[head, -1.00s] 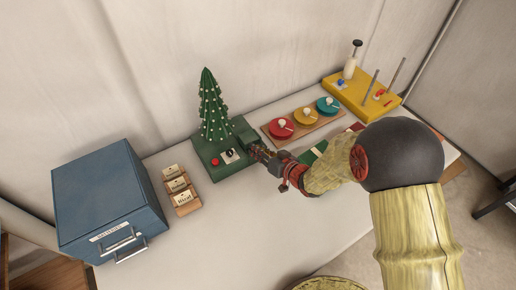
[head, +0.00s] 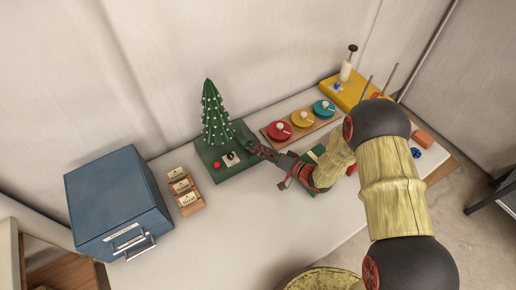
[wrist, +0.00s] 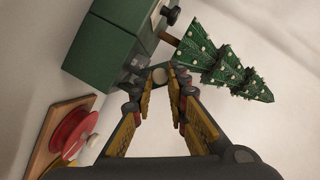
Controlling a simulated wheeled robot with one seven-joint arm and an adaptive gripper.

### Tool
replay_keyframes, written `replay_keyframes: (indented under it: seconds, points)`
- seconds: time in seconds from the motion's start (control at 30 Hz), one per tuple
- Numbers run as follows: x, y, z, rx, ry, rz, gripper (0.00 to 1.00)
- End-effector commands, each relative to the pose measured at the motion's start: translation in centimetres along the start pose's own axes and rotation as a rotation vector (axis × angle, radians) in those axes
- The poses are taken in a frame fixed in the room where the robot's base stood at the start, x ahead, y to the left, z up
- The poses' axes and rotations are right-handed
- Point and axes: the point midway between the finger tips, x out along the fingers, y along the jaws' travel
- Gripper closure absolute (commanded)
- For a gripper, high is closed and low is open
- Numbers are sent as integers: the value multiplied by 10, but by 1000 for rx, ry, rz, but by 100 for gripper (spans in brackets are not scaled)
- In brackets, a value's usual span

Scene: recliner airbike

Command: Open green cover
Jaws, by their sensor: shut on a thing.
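The green cover (head: 243,132) looks like a dark green block at the back right of a green base (head: 206,156). A green tree with white dots (head: 215,115) stands on that base. In the wrist view the green cover (wrist: 105,45) is at upper left, and the tree (wrist: 225,68) is at upper right. My gripper (head: 254,149) is at the cover's right side.
A blue drawer cabinet (head: 118,195) and a small wooden card stand (head: 188,207) are to the left. A wooden board with red, yellow and teal discs (head: 302,125) is to the right, near a yellow block (head: 347,88). The table front (head: 230,220) is clear.

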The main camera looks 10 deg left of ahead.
Motion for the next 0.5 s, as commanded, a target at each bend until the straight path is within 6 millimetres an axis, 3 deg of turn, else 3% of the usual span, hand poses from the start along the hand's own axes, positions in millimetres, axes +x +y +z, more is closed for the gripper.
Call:
replay_keyframes:
  seconds: [0.5]
  points:
    - [0, 0, -2, 35, 2, -13, 100]
